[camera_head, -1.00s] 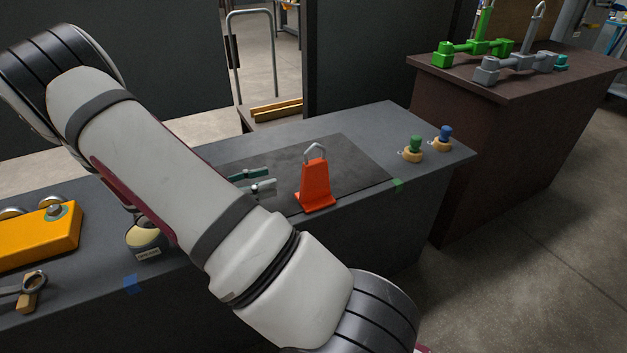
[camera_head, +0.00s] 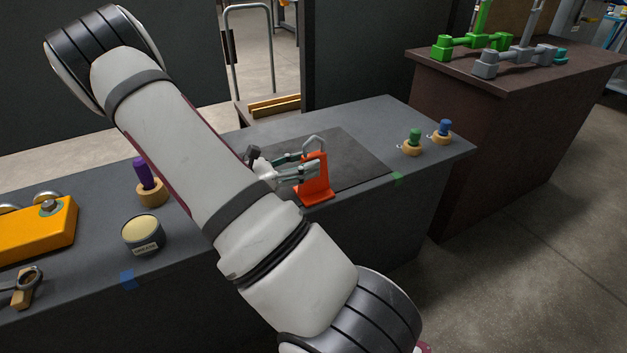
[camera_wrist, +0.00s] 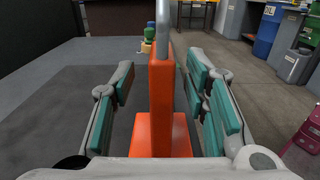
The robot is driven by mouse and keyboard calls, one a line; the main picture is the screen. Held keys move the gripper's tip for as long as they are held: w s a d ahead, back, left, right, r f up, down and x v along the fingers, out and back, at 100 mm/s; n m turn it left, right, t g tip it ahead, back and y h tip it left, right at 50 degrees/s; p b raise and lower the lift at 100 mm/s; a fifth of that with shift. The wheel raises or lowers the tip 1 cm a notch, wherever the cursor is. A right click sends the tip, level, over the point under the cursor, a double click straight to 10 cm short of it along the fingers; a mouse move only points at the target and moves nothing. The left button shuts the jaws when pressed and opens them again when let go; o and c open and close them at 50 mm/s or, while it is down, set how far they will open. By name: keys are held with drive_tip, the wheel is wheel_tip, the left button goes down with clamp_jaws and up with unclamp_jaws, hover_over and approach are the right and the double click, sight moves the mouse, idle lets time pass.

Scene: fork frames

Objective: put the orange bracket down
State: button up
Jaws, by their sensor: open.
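The orange bracket (camera_head: 316,182) stands upright on the dark mat (camera_head: 352,160) near the front edge of the table, its grey metal loop on top. My gripper (camera_head: 303,170) is at the bracket, coming from the left. In the wrist view the orange bracket (camera_wrist: 160,95) rises between the two teal-padded fingers of my gripper (camera_wrist: 165,100). There is a clear gap on each side, so the fingers are open around it and not pressing on it. The bracket's base rests on the surface below.
Green (camera_head: 413,141) and blue (camera_head: 443,131) knobbed pieces stand at the table's right end. A purple-handled piece (camera_head: 147,180), a labelled tin (camera_head: 143,234) and a yellow block (camera_head: 38,230) are on the left. A brown cabinet (camera_head: 500,130) stands at right.

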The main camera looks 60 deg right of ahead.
drive_tip(key=shift+x, duration=1.4)
drive_tip(key=shift+c, duration=0.3)
clamp_jaws()
drive_tip(key=shift+r, duration=0.1)
